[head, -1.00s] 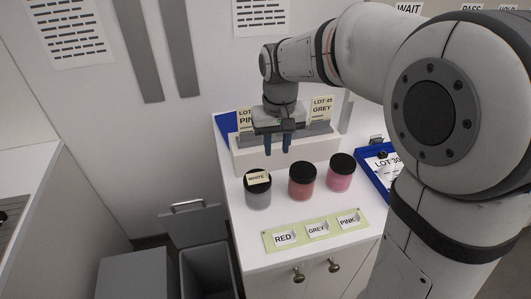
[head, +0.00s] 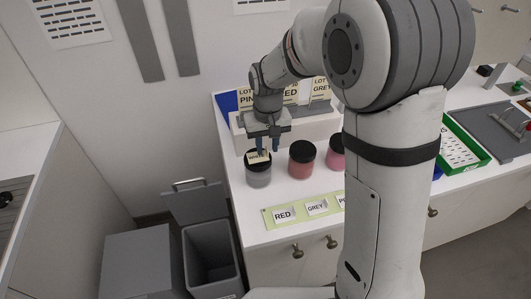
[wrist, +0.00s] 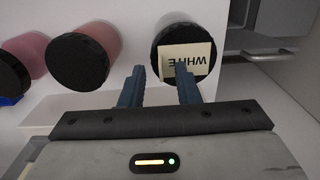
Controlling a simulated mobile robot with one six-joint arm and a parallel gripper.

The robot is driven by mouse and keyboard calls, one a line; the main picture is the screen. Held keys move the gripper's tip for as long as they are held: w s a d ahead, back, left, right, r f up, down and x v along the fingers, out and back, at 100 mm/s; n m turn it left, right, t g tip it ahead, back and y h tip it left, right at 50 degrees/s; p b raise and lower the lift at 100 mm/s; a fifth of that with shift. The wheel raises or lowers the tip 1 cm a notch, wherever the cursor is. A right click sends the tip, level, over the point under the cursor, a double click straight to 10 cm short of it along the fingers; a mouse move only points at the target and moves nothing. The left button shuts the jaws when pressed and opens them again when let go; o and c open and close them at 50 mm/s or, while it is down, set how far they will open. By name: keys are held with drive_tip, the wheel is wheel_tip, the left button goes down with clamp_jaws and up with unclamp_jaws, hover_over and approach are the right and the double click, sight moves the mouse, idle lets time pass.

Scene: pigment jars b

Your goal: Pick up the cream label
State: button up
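The cream label (head: 257,158), reading "WHITE", lies on the black lid of the left jar (head: 259,178), which holds grey pigment. In the wrist view the label (wrist: 190,63) shows upside down on the lid, slightly tilted. My gripper (head: 267,147) is just above and beside the label. In the wrist view its two blue fingers (wrist: 160,72) are apart with nothing between them. The right-hand finger overlaps the label's left part; I cannot tell if they touch.
A red jar (head: 301,160) and a pink jar (head: 336,155), partly behind my arm, stand to the right. A green strip (head: 271,225) with printed labels lies in front. Behind is a white rack (head: 310,130) with lot cards. An open grey bin (head: 207,262) stands below left.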

drive_tip(key=shift+c, duration=0.4)
clamp_jaws()
